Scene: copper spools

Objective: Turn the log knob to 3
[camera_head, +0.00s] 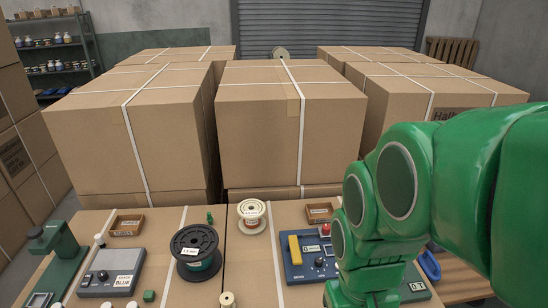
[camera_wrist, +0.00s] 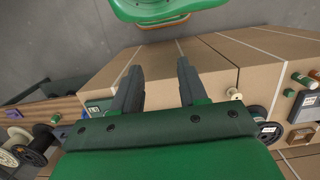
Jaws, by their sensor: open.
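A blue device (camera_head: 306,256) with a yellow handle, a red button and a small dark knob (camera_head: 319,262) stands on the cartons, left of my arm. A grey device (camera_head: 112,272) labelled BLUE, with a dark round knob (camera_head: 102,275), stands further left. I cannot tell which knob is the log knob, and no numbers around either are readable. My gripper (camera_wrist: 160,85) is open and empty in the wrist view, with its two dark fingers apart over cartons. In the head view my green arm covers the right side, and the fingers cannot be made out.
A black spool (camera_head: 196,252) and a copper-and-white spool (camera_head: 252,216) stand between the devices. A green stand (camera_head: 58,248) is at far left. Small wooden trays (camera_head: 127,225) lie behind. Large strapped cartons (camera_head: 289,120) wall off the back.

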